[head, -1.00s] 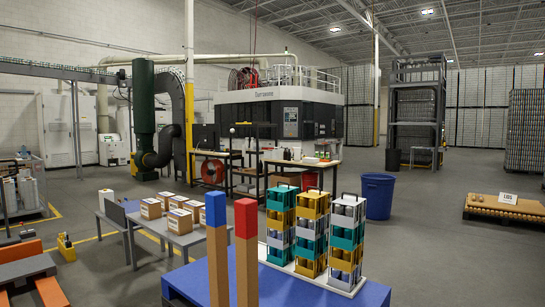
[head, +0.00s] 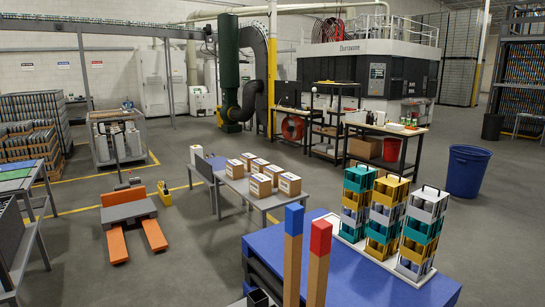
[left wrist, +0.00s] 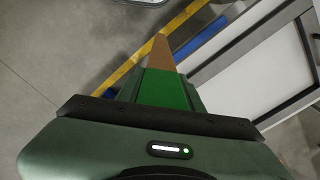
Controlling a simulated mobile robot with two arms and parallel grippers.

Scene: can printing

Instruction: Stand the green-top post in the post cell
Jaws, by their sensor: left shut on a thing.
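The green-top post (left wrist: 165,90) is held in my left gripper (left wrist: 162,82) in the left wrist view. Its green end is between the fingers and its bare wooden part points away from the wrist, over the floor. My left gripper is shut on it. Neither this post nor my left gripper can be made out in the head view. A blue-top post (head: 292,250) and a red-top post (head: 319,262) stand upright side by side at the bottom of the head view. Their lower ends are cut off. I cannot make out the post cell. My right gripper is not in view.
A blue-topped table (head: 375,285) carries stacked coloured crates (head: 383,215) on a white base. A grey table (head: 235,184) with several cartons stands behind. An orange pallet jack (head: 128,215) is at left. Open floor (head: 190,262) lies between.

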